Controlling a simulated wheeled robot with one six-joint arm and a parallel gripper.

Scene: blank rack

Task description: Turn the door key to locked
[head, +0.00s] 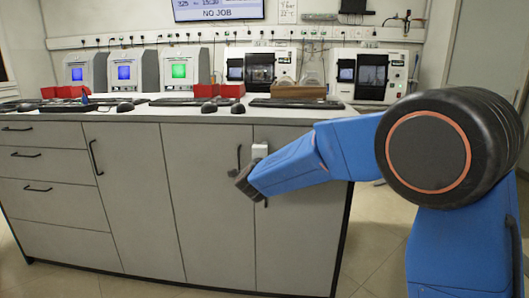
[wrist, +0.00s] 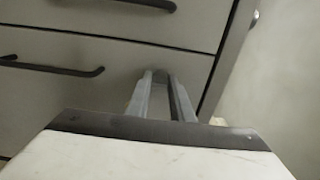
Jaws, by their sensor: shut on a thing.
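My gripper (head: 245,187) is at the front of the grey cabinet (head: 215,220), low beside a dark upright door handle (head: 239,157). In the wrist view my gripper (wrist: 160,74) reaches forward with its two grey fingers close together at the tips, against a pale panel. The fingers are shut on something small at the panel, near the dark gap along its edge. The door key itself cannot be made out; the fingertips hide that spot. Whether it is turned cannot be seen. In the wrist view a dark bar handle (wrist: 60,68) is left of the fingers.
The white worktop (head: 150,112) holds keyboards, mice, red bins (head: 224,91) and a brown box (head: 299,91). Several machines stand behind it, one with a green screen (head: 179,71). Drawers with handles (head: 38,188) are at the left. The floor (head: 375,235) right of the cabinet is clear.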

